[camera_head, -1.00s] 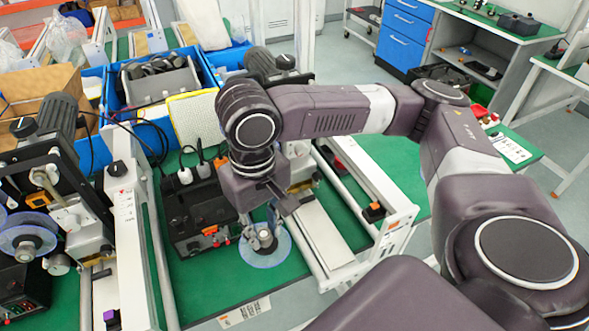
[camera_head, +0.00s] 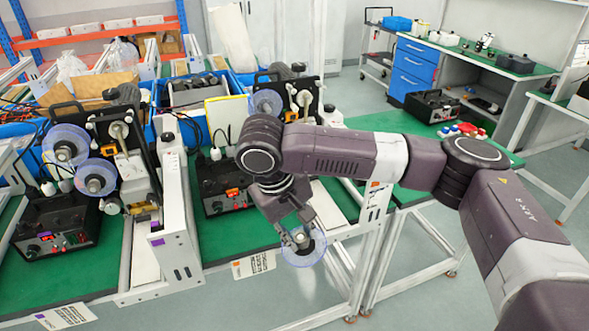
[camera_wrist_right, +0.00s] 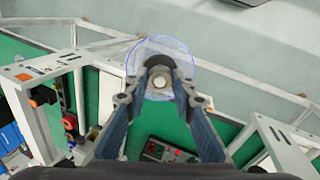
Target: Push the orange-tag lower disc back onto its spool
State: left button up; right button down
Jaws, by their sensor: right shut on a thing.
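My right gripper (camera_head: 297,229) points down and is shut on the hub of a clear, blue-rimmed disc (camera_head: 303,250). In the right wrist view, the gripper's fingertips (camera_wrist_right: 158,84) close around the hub, and the disc (camera_wrist_right: 180,50) extends beyond them. In the head view the disc appears just in front of the bench's front edge, with floor behind it. The orange-tag machine (camera_head: 301,100) stands behind my right arm, with a clear upper disc (camera_head: 266,103) on it. My arm hides its lower spool. My left gripper is out of view.
A purple-tag machine (camera_head: 125,150) with two clear discs stands at left. A white frame rail (camera_head: 176,215) separates the stations, and another with an orange tag (camera_head: 378,200) stands right of the gripper. Black control boxes (camera_head: 222,186) sit on the green bench top (camera_head: 245,225).

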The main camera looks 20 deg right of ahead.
pick_arm(q)
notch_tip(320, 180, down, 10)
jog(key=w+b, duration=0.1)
jog(key=b, duration=0.8)
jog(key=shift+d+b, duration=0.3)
jog(key=shift+b, duration=0.1)
pick_arm(e)
jog(key=w+d+n+t+y, duration=0.2)
jog(key=w+n+t, duration=0.5)
jog(key=w, duration=0.7)
jog(key=w+d+n+t+y, duration=0.1)
jog(key=w+d+n+t, duration=0.3)
jog(key=w+n+t, duration=0.4)
jog(key=w+r+t, duration=0.1)
jog(key=w+t, duration=0.1)
jog(key=w, duration=0.4)
jog(key=shift+n+y, duration=0.3)
jog(key=shift+y, duration=0.1)
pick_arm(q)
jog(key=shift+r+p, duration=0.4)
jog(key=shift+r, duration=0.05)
pick_arm(e)
jog(key=shift+d, duration=0.15)
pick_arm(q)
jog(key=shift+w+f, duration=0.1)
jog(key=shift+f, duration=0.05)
pick_arm(e)
jog(key=shift+w, duration=0.55)
